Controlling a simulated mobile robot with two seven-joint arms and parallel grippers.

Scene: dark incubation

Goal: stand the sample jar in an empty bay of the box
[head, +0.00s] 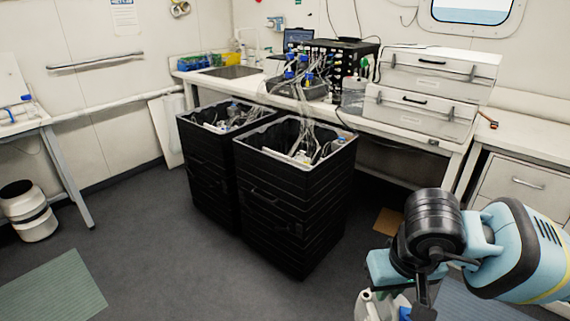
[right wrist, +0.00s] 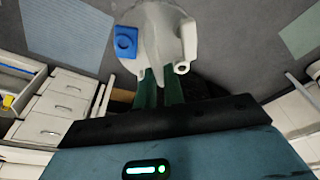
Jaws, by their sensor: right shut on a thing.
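My right gripper (right wrist: 160,82) is shut on a pale white vessel (right wrist: 165,35), which I take to be the sample jar. It has a blue square part and a short spout. In the head view the jar (head: 372,306) shows only partly at the bottom edge, below my right wrist. Two tall black open-topped boxes stand side by side on the floor: a left box (head: 200,165) and a right box (head: 298,210). Tubes and equipment fill much of what shows inside; I cannot tell which bays are empty. The jar is in front and right of the boxes, apart from them. My left gripper is out of view.
A white bench (head: 420,139) runs behind the boxes, carrying blue-capped bottles (head: 289,76), a laptop (head: 298,38) and white cases (head: 425,110). A bin (head: 28,212) and a side table stand at left. The dark floor (head: 190,262) in front of the boxes is clear.

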